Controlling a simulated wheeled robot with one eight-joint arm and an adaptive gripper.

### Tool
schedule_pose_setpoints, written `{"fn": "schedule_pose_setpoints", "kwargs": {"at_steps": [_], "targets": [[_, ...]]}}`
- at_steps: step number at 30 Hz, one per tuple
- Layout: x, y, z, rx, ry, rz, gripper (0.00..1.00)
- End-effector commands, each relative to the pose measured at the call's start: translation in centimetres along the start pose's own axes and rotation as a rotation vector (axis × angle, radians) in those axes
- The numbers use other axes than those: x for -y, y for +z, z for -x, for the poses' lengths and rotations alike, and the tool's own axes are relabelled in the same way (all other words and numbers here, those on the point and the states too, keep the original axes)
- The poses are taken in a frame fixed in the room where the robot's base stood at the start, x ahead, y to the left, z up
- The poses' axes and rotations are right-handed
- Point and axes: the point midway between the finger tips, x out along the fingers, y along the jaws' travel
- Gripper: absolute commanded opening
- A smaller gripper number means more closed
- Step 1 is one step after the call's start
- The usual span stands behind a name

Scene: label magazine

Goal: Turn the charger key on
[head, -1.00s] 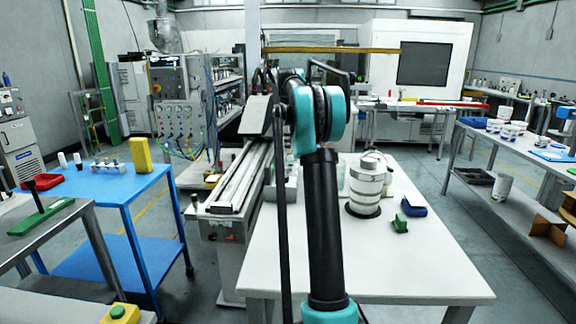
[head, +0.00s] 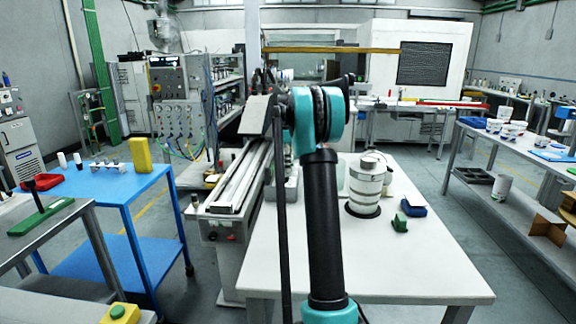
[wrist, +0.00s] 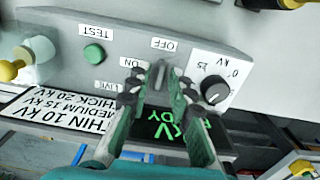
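In the wrist view the charger box (wrist: 225,62) is a grey panel with a green TEST button (wrist: 95,54), a black kV knob (wrist: 215,89) and OFF, ON and LIVE labels. My gripper (wrist: 160,78) is at the panel, its two fingers narrowing toward a small grey upright piece, seemingly the key (wrist: 161,70), below OFF and right of ON. The fingertips flank this piece; whether they touch it I cannot tell. A dark display (wrist: 165,128) with green text, partly hidden, shows between and beside the fingers. In the head view my arm hides the gripper.
A card with kV values (wrist: 55,112) for thin, medium and thick lies beside the panel, near a yellow knob (wrist: 10,71). In the head view a white table (head: 400,265) carries a stacked white cylinder (head: 366,188); a blue table (head: 100,190) stands left.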

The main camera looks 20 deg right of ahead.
Motion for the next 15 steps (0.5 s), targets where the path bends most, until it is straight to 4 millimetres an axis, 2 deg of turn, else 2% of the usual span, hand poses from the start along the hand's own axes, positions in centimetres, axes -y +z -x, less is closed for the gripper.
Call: {"fn": "schedule_pose_setpoints", "kwargs": {"at_steps": [1,4,15], "targets": [[0.00,0.00,0.01,0.000,0.000,0.000,0.11],[0.00,0.00,0.01,0.000,0.000,0.000,0.00],[0.00,0.00,0.03,0.000,0.000,-0.013,0.00]]}}
